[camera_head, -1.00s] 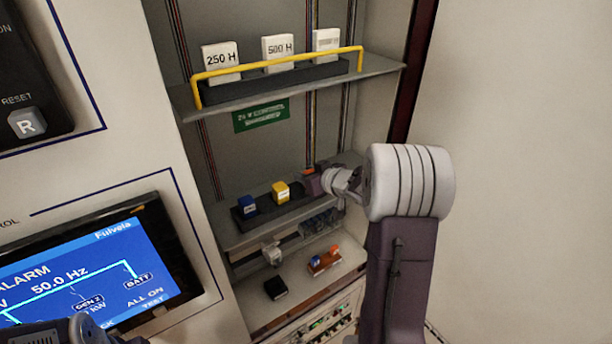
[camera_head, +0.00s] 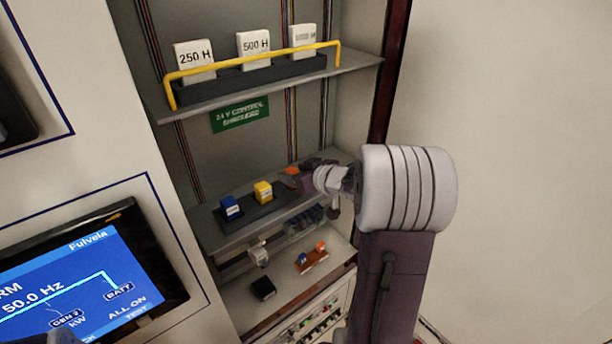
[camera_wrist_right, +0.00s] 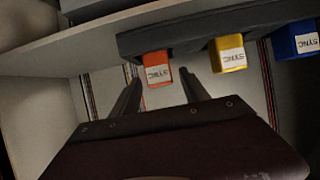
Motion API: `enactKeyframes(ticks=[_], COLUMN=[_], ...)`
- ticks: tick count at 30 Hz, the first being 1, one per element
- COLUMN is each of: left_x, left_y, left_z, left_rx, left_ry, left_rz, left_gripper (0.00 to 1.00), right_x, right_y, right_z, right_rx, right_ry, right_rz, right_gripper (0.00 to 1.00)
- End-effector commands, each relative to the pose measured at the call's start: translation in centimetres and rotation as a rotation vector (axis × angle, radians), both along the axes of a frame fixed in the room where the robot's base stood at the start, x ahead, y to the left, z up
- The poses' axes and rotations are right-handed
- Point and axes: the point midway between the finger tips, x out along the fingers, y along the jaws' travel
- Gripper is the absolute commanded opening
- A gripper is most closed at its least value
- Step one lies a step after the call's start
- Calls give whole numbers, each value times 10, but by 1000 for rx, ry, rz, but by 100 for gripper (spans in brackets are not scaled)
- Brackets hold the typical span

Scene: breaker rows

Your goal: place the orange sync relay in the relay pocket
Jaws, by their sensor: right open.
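The orange sync relay (camera_head: 291,170) stands at the right end of a dark rack (camera_head: 262,208) on the middle shelf, partly hidden by my right gripper (camera_head: 293,180). In the right wrist view, turned upside down, the orange relay (camera_wrist_right: 156,67) with its SYNC label shows between the two fingers of my right gripper (camera_wrist_right: 159,76). The fingers are open, with a gap on both sides of the relay. I cannot tell which part is the relay pocket; a small black block (camera_head: 263,288) lies on the lower shelf. My left gripper's fingers do not show.
A yellow relay (camera_head: 263,192) and a blue relay (camera_head: 230,207) stand in the same rack. Above are a shelf with white blocks (camera_head: 254,49) and a yellow rail (camera_head: 255,62). An orange-and-blue part (camera_head: 312,259) lies on the lower shelf. The cabinet's right wall is close to my right arm.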

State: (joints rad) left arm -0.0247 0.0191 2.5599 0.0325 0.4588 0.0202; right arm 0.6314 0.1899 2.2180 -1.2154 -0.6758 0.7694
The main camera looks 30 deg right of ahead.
Motion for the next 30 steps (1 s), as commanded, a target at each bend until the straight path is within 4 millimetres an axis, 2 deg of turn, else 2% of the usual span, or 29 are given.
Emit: enactKeyframes(ticks=[6, 12, 30], left_x=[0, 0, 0], left_y=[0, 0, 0], left_z=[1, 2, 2], left_rx=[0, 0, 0], left_ry=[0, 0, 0], left_rz=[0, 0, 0], left_gripper=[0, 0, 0], right_x=[-44, -67, -70], right_y=[-5, -5, -5], right_z=[23, 33, 34], right_rx=[-3, -1, 0], right_ry=[-2, 0, 1], right_rz=[-4, -2, 1], right_gripper=[53, 53, 53])
